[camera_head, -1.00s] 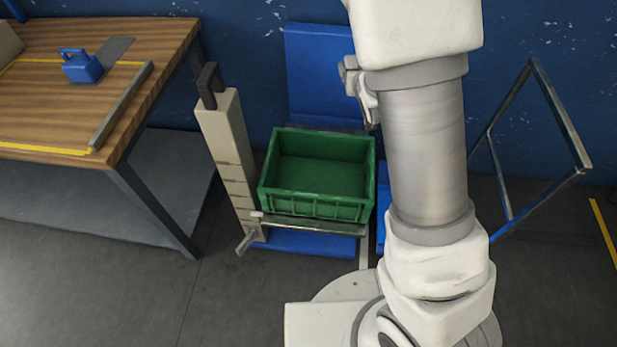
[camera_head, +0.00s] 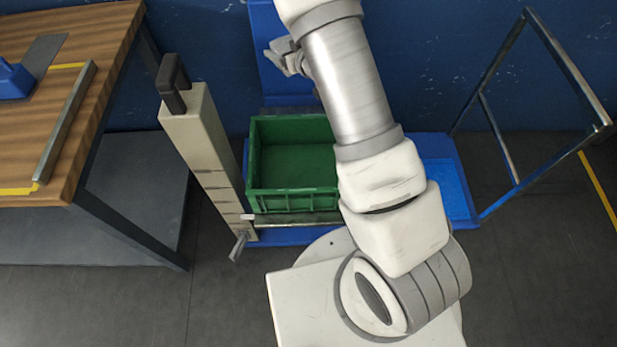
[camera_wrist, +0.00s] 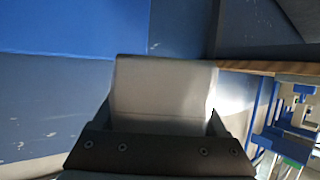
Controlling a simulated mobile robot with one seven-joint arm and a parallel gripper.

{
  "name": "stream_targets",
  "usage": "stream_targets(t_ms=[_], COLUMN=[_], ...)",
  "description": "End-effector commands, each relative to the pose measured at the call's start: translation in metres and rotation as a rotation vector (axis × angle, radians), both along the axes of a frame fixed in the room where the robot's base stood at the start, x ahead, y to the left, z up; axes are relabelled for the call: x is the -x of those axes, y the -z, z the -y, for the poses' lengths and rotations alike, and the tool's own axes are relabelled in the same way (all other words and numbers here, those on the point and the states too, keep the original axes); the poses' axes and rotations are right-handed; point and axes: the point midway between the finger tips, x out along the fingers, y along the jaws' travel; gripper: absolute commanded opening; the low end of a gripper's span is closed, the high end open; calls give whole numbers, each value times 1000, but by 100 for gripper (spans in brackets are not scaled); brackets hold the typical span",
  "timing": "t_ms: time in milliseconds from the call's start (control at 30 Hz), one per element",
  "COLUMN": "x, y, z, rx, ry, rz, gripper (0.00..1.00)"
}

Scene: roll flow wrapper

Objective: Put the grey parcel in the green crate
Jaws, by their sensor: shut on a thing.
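The green crate (camera_head: 292,201) stands on a low blue platform in the middle of the head view. It looks empty where I see inside, and my arm covers its right side. My gripper (camera_wrist: 160,120) shows at the bottom of the wrist view, shut on the grey parcel (camera_wrist: 165,88), a pale grey block between the fingers. In the head view my arm reaches up beyond the crate, and the parcel cannot be made out there.
A beige post with a black handle (camera_head: 198,130) stands just left of the crate. A wooden table (camera_head: 85,125) with a metal rail is at the left. A metal frame (camera_head: 492,120) rises at the right, over the blue platform (camera_head: 448,180). A blue wall is behind.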

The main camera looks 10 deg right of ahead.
Motion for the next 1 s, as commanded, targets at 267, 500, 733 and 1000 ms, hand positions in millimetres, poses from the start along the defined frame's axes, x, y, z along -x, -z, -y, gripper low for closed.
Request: stream_targets(t_ms=[267, 500, 733, 1000], x=[11, 48, 69, 71], y=[170, 279, 319, 369], z=[-35, -57, -65, -66], rx=[-2, -3, -2, -1], ry=[-328, -558, -648, -655], rz=[-4, -2, 3, 2], gripper=[5, 5, 5, 5])
